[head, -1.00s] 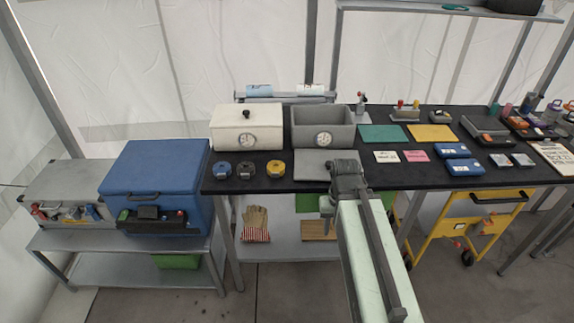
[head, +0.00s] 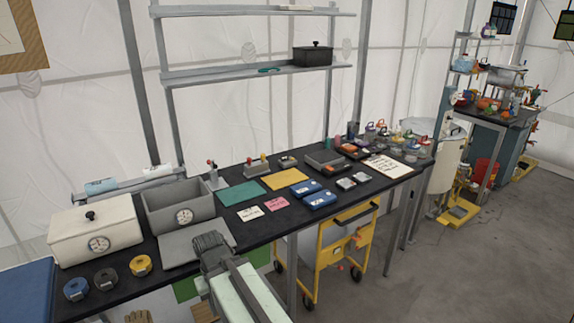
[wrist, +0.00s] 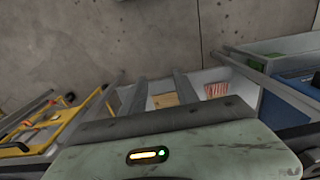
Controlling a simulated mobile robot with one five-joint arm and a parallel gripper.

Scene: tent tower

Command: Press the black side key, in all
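I cannot make out a black side key in any view; details on the bench devices are too small. Two blue cases with white labels, the rear one (head: 307,187) and the front one (head: 319,199), lie side by side on the black bench top. Two small grey units, one left (head: 346,183) and one right (head: 361,177), lie beside them. A grey block with upright coloured knobs (head: 257,166) stands farther back. My gripper (head: 209,243) is at the bench's front edge by the grey lid, apart from these devices.
A white lidded box (head: 95,238), an open grey bin (head: 183,207) and a flat grey lid (head: 195,243) occupy the left bench. Tape rolls (head: 106,279) sit in front. A yellow cart (head: 345,240) stands under the bench. Floor at right is open (head: 440,275).

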